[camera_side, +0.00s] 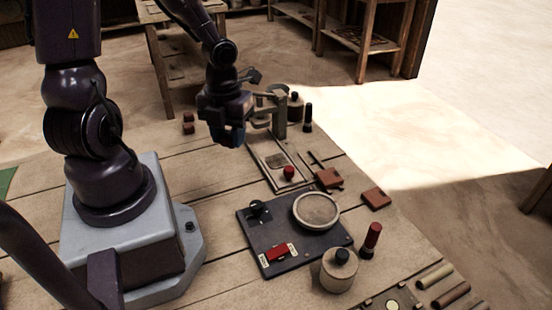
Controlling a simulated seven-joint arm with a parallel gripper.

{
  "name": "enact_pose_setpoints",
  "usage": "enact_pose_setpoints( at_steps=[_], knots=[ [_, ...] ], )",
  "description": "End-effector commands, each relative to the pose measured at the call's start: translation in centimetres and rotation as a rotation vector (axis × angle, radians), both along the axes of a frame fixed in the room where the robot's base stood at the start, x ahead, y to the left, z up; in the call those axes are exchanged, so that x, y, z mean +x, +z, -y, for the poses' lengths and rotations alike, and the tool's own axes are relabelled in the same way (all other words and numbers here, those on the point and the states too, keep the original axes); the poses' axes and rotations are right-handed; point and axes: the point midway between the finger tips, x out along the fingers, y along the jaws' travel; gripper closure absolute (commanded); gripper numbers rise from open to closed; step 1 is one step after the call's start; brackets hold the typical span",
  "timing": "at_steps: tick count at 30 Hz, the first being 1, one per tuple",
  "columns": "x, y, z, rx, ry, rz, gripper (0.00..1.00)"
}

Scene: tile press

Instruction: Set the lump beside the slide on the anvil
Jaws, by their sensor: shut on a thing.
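My gripper (232,137) is shut and points down, held above the table just left of the press (279,115). Its fingers hide what they hold, which I take to be a lump but cannot make out. The press has a pale flat bed (262,150) running toward the front, with a dark brownish patch (277,159) on it and a red knob (289,173) at its near end. I cannot tell the slide and the anvil apart clearly, as the gripper and press frame cover the far end.
A dark panel (270,250) with a round pale dish (316,210) and a red switch (277,253) lies in front. Brown tiles (376,198), a jar (339,270) and a red-topped stick (372,238) stand right.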

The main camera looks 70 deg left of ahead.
Motion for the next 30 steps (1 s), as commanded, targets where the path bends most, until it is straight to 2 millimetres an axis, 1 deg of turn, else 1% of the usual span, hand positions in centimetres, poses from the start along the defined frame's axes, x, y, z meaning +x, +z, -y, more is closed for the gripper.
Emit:
enact_pose_setpoints(
  at_steps=[5,14,15,18,22,27,29,30],
  knots=[
    [2.1,-1.0,-0.7,-0.004,-0.035,0.004,0.88],
    [8.9,-4.4,-3.5,0.0,-0.029,0.003,0.88],
    [9.4,-5.3,-3.7,-0.002,-0.029,0.001,0.88],
    [10.8,-7.1,-4.2,-0.001,-0.028,0.001,0.88],
    [12.0,-8.7,-4.8,0.001,-0.026,0.004,0.88],
    [12.8,-9.7,-5.2,0.001,-0.025,0.004,0.88],
    [13.2,-10.4,-5.3,0.001,-0.026,0.003,0.88],
    [13.0,-11.1,-5.2,-0.001,-0.027,0.001,0.88]
  ],
)
